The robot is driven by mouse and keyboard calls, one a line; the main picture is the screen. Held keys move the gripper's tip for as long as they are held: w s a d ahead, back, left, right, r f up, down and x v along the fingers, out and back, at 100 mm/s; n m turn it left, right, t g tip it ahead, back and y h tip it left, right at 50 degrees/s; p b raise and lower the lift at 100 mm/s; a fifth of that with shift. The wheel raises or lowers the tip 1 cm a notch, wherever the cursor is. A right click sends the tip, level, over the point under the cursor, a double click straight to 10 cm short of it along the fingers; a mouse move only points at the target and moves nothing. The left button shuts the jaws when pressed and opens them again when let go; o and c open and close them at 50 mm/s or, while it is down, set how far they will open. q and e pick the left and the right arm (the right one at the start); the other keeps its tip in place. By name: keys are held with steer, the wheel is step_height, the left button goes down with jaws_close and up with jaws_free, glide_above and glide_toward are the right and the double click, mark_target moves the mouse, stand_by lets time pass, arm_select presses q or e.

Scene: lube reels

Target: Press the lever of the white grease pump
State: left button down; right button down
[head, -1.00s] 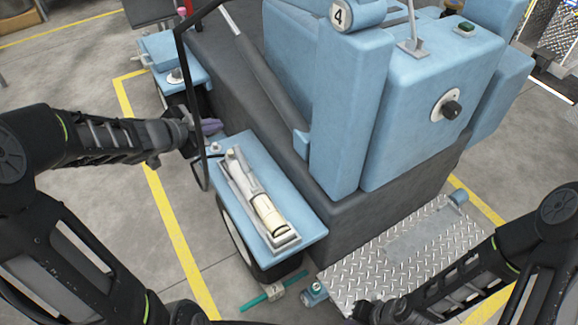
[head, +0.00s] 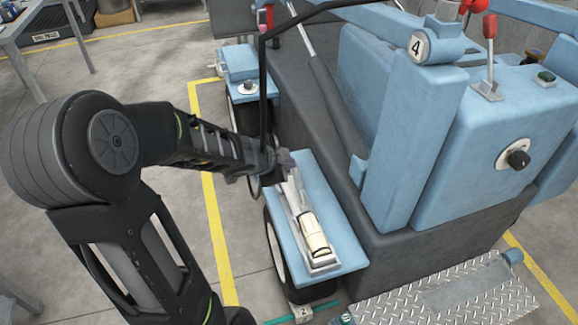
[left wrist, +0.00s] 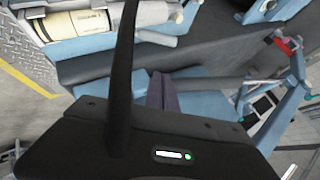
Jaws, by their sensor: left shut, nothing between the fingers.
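The white grease pump (head: 315,236), with a cream cylinder, lies in a grey holder on the blue fender (head: 342,243) of the machine. Its cream body also shows at the top left of the left wrist view (left wrist: 78,25). A pale narrow part, perhaps its lever (head: 293,197), runs from the cylinder toward my left gripper (head: 287,165). The gripper is at the far end of the pump and partly hides that end. Its purple-grey fingers (left wrist: 164,92) are shut and empty in the left wrist view. I cannot tell whether they touch the pump. My right gripper is out of view.
A thin black bar (head: 262,85) rises close beside my left wrist. The blue machine's tall housing (head: 412,140) stands right of the pump. A diamond-plate step (head: 445,300) lies in front. Open floor is at the left.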

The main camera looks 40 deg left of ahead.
arm_select(q)
steer(key=b, duration=0.5)
glide_above(296, 180)
steer(key=s+d, duration=0.1)
steer(key=d, duration=0.1)
step_height(296, 180, down, 6)
steer(key=a+f, duration=0.1)
steer(key=w+a+f+b, duration=0.1)
steer(key=shift+f+b, duration=0.3)
steer(key=shift+f, duration=0.1)
steer(key=shift+a+f, duration=0.3)
